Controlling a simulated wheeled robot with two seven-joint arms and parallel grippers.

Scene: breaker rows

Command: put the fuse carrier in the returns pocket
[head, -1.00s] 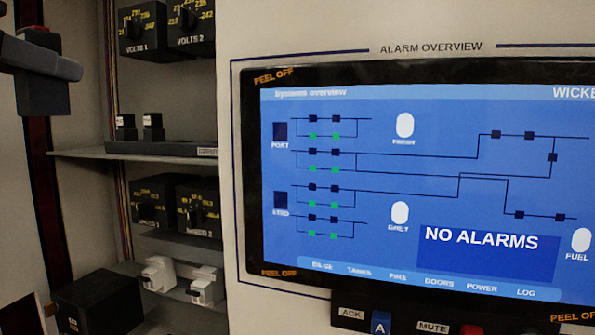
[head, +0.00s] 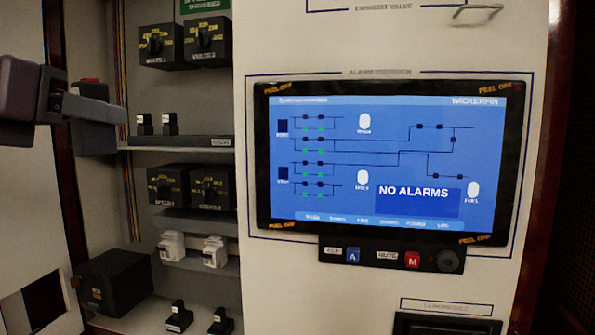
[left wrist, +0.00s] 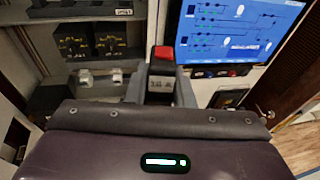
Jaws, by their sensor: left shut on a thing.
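My left gripper (head: 92,118) is at the left edge of the head view, seen from the side in front of the open cabinet. It is shut on the fuse carrier, a dark grey block with a red top (head: 90,82), mostly hidden by the finger there. In the left wrist view the fuse carrier (left wrist: 161,72) stands beyond my gripper's housing, with a pale label on its face. My right gripper is not in view. No label that reads returns is legible, so I cannot tell which opening is the returns pocket.
Cabinet shelves (head: 190,142) hold dial boxes, white breakers (head: 172,245) and black ones (head: 179,317). A black box (head: 115,282) stands low left. A screen (head: 385,160) is on the white panel, with a dark recess (head: 445,325) below. A dark opening (head: 35,305) is at lower left.

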